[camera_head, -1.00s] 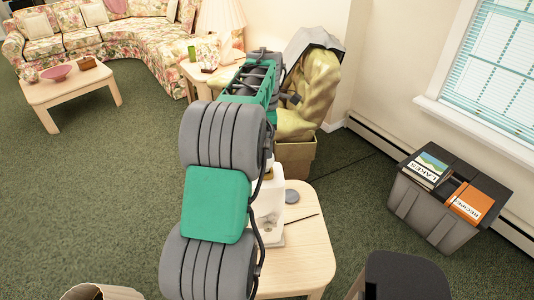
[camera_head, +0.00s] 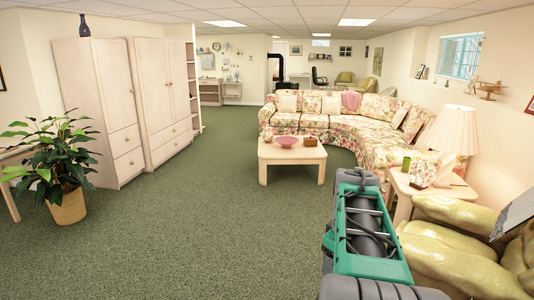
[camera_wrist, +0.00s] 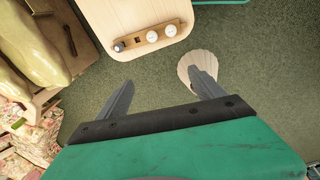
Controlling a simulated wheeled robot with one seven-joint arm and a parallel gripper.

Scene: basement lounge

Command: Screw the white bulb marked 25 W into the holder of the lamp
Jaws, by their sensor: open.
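My gripper (camera_wrist: 160,78) is open and empty in the wrist view, its two dark fingers wide apart over the green carpet. Beyond the fingers, a wooden rack (camera_wrist: 136,42) lies on a pale tabletop (camera_wrist: 112,15). It holds two white round bulbs, one in the middle (camera_wrist: 152,36) and one at the right (camera_wrist: 170,30), and a dark piece (camera_wrist: 118,46) at the left end. No marking is readable, so I cannot tell which is 25 W. A lamp with a pleated shade (camera_head: 449,130) stands on a side table in the head view; I cannot tell whether its holder is empty.
A pale ribbed round object (camera_wrist: 198,66) shows behind the right finger. A floral sofa (camera_head: 310,110), coffee table (camera_head: 290,155) and potted plant (camera_head: 66,205) stand farther off. Open carpet lies left.

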